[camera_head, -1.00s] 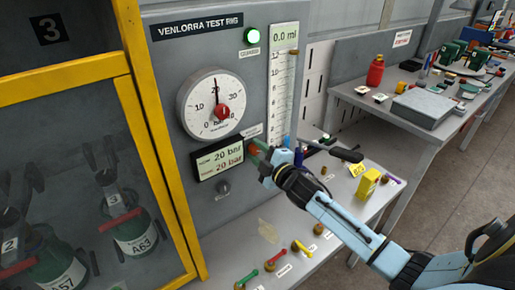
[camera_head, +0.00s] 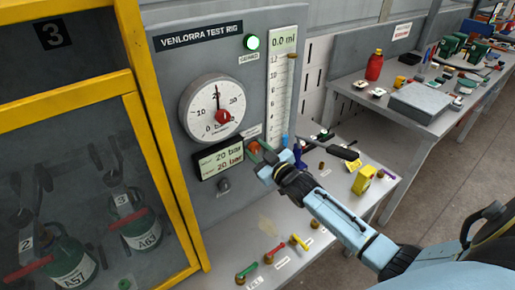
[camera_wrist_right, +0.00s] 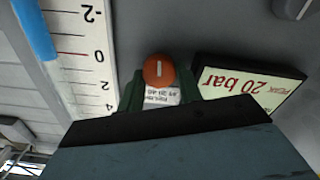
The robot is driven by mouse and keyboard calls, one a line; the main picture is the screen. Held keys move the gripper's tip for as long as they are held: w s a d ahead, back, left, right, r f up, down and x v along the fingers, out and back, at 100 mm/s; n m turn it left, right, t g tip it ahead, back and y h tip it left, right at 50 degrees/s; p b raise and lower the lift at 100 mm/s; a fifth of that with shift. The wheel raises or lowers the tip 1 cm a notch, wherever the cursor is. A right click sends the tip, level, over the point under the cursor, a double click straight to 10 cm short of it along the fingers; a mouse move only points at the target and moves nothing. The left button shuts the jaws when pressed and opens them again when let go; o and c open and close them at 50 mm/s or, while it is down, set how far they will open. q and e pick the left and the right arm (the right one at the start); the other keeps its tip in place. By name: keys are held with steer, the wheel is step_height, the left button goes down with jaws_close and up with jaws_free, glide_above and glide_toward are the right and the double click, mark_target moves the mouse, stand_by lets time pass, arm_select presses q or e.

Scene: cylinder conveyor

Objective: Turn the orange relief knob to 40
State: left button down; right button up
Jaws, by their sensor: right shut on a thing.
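The orange relief knob (camera_head: 254,147) is on the grey test rig panel, right of the digital display (camera_head: 221,159). My right gripper (camera_head: 259,153) is at the knob and shut on it, its arm coming in from the lower right. In the right wrist view the knob (camera_wrist_right: 158,70) shows a pale line mark and sits between the dark green fingers (camera_wrist_right: 158,88). A white label below it is partly covered. The display reads 20 bar on both lines, the lower one in red. The round gauge (camera_head: 212,107) has its needle near 20. My left gripper is out of view.
The shelf (camera_head: 225,235) below holds several small coloured fittings and a yellow block (camera_head: 363,180). A yellow-framed cabinet (camera_head: 155,140) stands at the left.

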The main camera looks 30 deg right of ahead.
steer(key=shift+m, duration=0.7)
steer(key=o, duration=0.7)
steer(key=s+d, duration=0.1)
steer(key=s, duration=1.2)
steer(key=shift+s, duration=0.15)
